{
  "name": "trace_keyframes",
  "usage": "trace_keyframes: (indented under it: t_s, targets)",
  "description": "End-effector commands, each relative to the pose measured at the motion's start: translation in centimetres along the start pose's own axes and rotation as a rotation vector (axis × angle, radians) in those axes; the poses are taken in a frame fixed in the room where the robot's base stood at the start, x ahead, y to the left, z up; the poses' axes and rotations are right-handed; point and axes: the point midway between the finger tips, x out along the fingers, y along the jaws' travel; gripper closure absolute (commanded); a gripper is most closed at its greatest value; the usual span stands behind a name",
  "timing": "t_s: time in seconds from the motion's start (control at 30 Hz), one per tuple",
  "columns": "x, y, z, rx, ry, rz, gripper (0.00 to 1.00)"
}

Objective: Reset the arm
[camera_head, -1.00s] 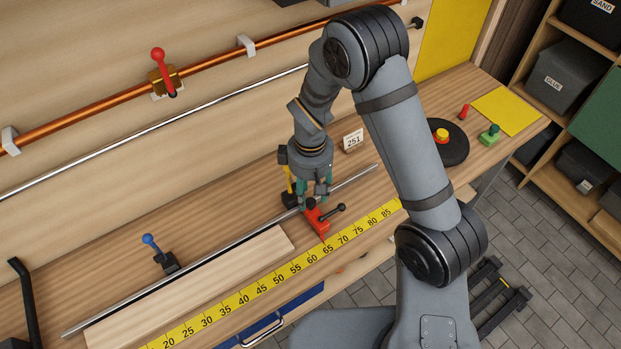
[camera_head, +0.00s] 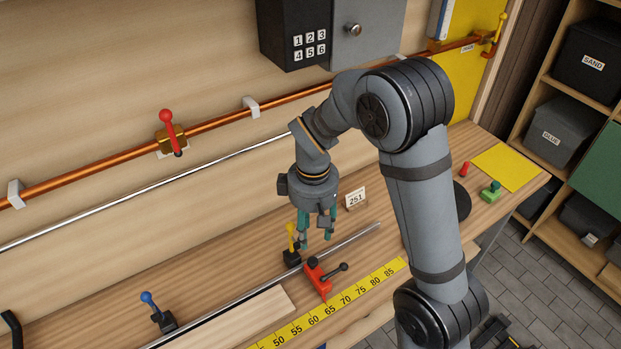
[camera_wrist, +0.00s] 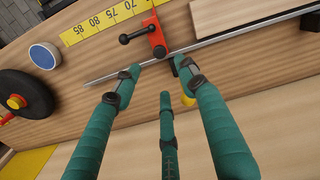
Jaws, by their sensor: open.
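My gripper (camera_head: 317,238) hangs fingers-down above the workbench, between the red clamp and the card marked 251. Its teal fingers are spread and empty; they also fill the lower part of the wrist view (camera_wrist: 157,85). The red clamp (camera_head: 317,279) with a black lever stands on the bench below the fingers; it also shows in the wrist view (camera_wrist: 157,42). The fingers look clear of it. A yellow-handled clamp (camera_head: 291,241) stands just left of the fingers, and only a bit of its yellow handle shows in the wrist view (camera_wrist: 188,99).
A steel rod (camera_head: 352,240) lies along the bench beside a pale board (camera_head: 245,315) and yellow measuring strip (camera_head: 330,310). A blue-handled clamp (camera_head: 158,312) stands left. A copper pipe with red valve (camera_head: 168,132) runs along the wall. A keypad box (camera_head: 296,35) hangs above.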

Motion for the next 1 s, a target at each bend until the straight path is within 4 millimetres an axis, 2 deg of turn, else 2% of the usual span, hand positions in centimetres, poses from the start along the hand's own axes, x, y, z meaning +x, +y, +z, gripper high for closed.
trace_keyframes:
  t_s: [0.17, 0.27, 0.73, 0.9, 1.0]
  targets:
    - [0.4, 0.0, 0.0, 0.000, -0.002, -0.001, 0.58]
    - [1.5, -0.1, 0.1, -0.001, -0.004, -0.002, 0.58]
    - [10.2, -0.1, 0.1, 0.001, -0.005, -0.002, 0.58]
    - [12.1, -0.1, 0.1, -0.001, -0.003, -0.001, 0.58]
    - [12.0, 0.1, -0.1, -0.009, 0.000, 0.000, 0.58]
